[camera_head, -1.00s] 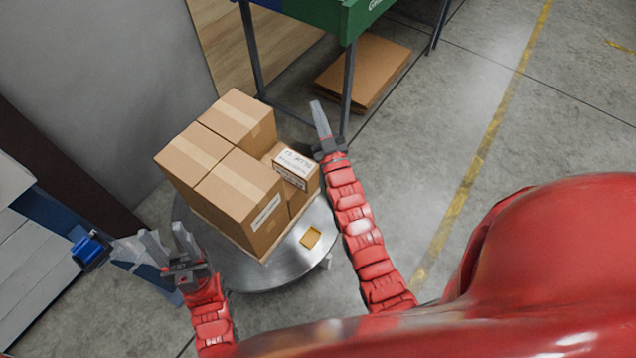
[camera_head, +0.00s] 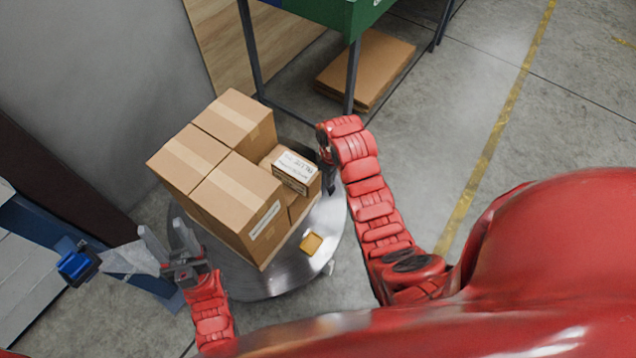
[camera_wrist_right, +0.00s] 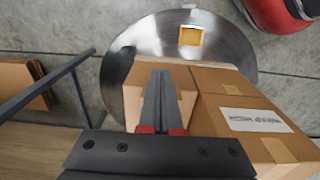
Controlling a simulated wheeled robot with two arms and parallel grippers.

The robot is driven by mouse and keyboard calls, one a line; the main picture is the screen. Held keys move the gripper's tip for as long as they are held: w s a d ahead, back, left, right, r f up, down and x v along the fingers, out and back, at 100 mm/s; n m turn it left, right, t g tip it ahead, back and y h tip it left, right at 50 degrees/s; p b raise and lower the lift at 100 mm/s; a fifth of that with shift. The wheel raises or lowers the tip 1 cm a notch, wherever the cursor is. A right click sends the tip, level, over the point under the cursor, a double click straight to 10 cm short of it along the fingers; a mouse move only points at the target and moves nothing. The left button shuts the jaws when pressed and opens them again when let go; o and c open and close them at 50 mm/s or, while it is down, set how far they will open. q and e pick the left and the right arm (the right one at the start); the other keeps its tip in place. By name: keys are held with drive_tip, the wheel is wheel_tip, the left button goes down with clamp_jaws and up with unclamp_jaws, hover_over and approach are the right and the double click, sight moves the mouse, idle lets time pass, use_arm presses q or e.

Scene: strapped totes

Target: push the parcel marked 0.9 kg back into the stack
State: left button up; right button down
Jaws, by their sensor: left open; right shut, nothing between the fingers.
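Brown cartons stand stacked on a round metal turntable (camera_head: 285,277). A small parcel (camera_head: 297,172) with a white printed label sits at the right side of the stack, lower than the tall cartons; its print is too small to read as 0.9 kg. My right gripper (camera_head: 330,188) is shut and empty, pointing down just right of this parcel; I cannot tell if they touch. In the right wrist view its closed fingers (camera_wrist_right: 161,75) overlap a carton face (camera_wrist_right: 133,100). My left gripper (camera_head: 162,230) is open and empty, left of the stack's front.
A larger carton with a label (camera_head: 240,205) stands at the front of the stack. A yellow square (camera_head: 311,243) lies on the turntable's bare front. A green-topped table (camera_head: 325,12) with dark legs stands behind, flat cardboard (camera_head: 368,68) under it. Floor to the right is clear.

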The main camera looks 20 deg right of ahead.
wheel_tip(320, 180, down, 10)
drive_tip(key=b, duration=0.2)
drive_tip(key=shift+w+a+r, duration=0.1)
drive_tip(key=shift+w+a, duration=1.15)
drive_tip(key=shift+w, duration=0.05)
